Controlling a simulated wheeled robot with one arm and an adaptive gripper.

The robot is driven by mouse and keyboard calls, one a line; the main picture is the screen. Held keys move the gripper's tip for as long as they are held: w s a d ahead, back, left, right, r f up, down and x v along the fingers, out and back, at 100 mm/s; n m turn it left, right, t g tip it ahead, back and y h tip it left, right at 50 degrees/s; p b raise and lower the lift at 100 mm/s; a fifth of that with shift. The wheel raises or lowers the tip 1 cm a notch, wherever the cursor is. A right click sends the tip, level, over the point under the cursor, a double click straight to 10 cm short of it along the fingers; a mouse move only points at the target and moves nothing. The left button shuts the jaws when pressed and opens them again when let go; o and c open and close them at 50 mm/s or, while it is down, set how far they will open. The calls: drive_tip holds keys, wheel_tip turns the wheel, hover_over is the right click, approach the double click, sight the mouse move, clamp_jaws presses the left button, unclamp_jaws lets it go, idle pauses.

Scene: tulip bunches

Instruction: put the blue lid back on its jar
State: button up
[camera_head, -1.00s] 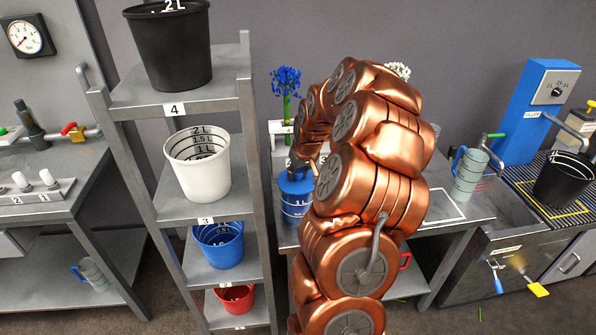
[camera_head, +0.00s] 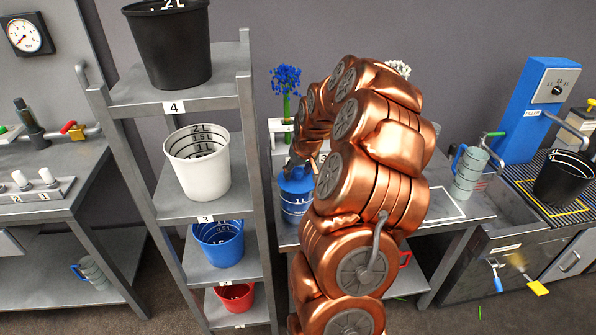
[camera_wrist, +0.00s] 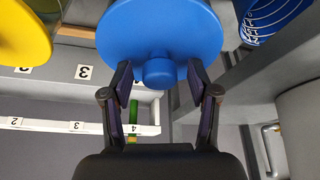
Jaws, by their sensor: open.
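The blue lid (camera_wrist: 160,30) fills the top middle of the wrist view as a flat round disc with a short round knob (camera_wrist: 159,72). My gripper (camera_wrist: 160,82) is open, with one finger on each side of the knob and gaps between. In the head view my gripper (camera_head: 294,164) is small and dark, right above the blue jar (camera_head: 296,202), which stands on the bench behind my arm and bears a 1 L mark. The lid appears to be at the jar's top, but my gripper and arm partly hide it, so I cannot tell how it sits.
A shelf rack (camera_head: 178,209) with black, white, blue and red buckets stands close on the left. Blue flowers (camera_head: 286,80) stand in a rack behind the jar. A yellow round thing (camera_wrist: 20,35) is beside the lid in the wrist view. A jug (camera_head: 470,170) stands at right.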

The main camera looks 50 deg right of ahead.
drive_tip(key=v, duration=1.2)
drive_tip(key=shift+w, duration=0.1)
drive_tip(key=shift+r, duration=2.95)
